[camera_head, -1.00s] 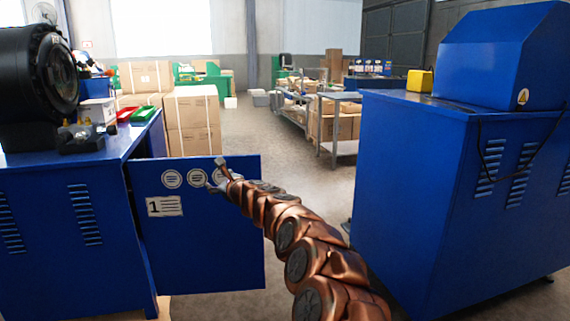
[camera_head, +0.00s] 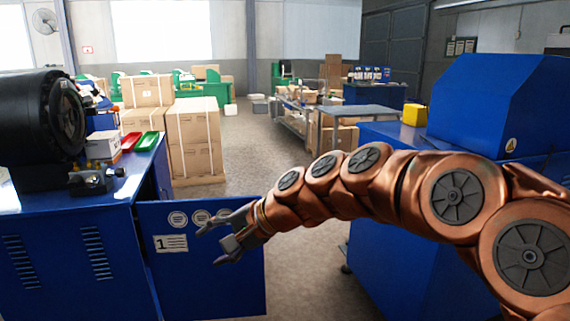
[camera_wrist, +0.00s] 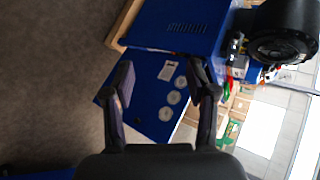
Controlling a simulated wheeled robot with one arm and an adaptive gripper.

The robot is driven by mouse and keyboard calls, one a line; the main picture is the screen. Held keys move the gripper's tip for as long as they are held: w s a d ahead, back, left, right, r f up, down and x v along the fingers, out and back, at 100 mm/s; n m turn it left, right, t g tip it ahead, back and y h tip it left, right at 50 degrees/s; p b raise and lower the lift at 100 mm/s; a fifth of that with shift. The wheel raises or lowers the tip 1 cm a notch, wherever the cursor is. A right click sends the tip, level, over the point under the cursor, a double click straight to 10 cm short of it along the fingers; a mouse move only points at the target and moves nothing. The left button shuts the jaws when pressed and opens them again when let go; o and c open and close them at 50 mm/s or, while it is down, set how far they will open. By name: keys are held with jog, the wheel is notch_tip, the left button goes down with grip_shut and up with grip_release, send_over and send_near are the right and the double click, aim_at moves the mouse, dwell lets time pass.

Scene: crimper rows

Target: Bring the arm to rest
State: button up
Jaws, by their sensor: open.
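My gripper (camera_head: 222,245) is open and empty at the end of my copper-coloured arm, which reaches in from the right in the head view. It points left, in front of the blue cabinet door (camera_head: 190,285) marked with a "1" label and round stickers. In the wrist view my gripper (camera_wrist: 162,82) shows both fingers apart, with the door (camera_wrist: 150,108) between and beyond them. Nothing is held. I cannot tell the exact gap between the fingers and the door.
The door stands out from the left blue cabinet (camera_head: 60,255), which carries a black machine (camera_head: 35,125) and red and green trays (camera_head: 148,141). A blue machine (camera_head: 500,95) on a cabinet stands at right. Cardboard boxes (camera_head: 195,140) stand behind; the aisle floor (camera_head: 250,160) is clear.

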jog(key=s+d+f+n+g+h+p, duration=0.1)
jog(key=s+d+h+p, duration=0.4)
jog(key=s+d, duration=1)
jog(key=s+d+f+n+g+h+p, duration=0.1)
jog(key=s+d+n+g+h+p, duration=0.2)
jog(key=s+d, duration=1.2)
jog(key=d+h+p, duration=0.1)
jog(key=h+p, duration=0.1)
jog(key=p, duration=0.2)
jog(key=shift+s+d+n+p, duration=0.25)
jog(key=shift+d+n+p, duration=0.1)
jog(key=shift+d+n, duration=0.05)
jog(key=shift+c, duration=0.2)
